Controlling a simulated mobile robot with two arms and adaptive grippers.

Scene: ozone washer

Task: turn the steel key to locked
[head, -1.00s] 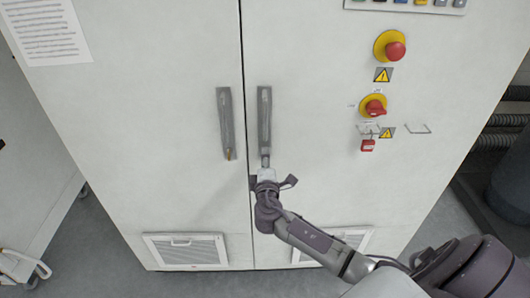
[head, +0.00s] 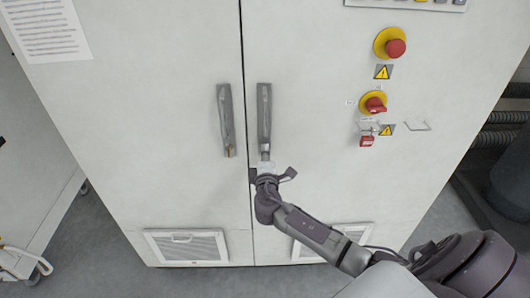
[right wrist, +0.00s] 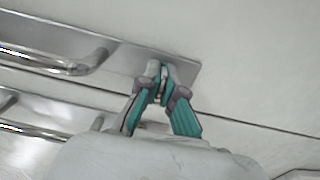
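The steel key sits at the lower end of the right door handle (head: 264,112); it is almost wholly hidden by my right gripper (head: 266,164). That gripper points up at the handle's bottom end. In the right wrist view, my right gripper's teal-padded fingers (right wrist: 160,88) are drawn together at the end of the handle plate (right wrist: 185,72). They appear closed on a small grey metal piece there, which I take for the steel key. Its exact angle cannot be told. My left gripper is not in view.
The left door handle (head: 226,118) has a small brass-coloured piece at its lower end. Vent grilles (head: 187,247) are low on the doors. Grey floor lies in front.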

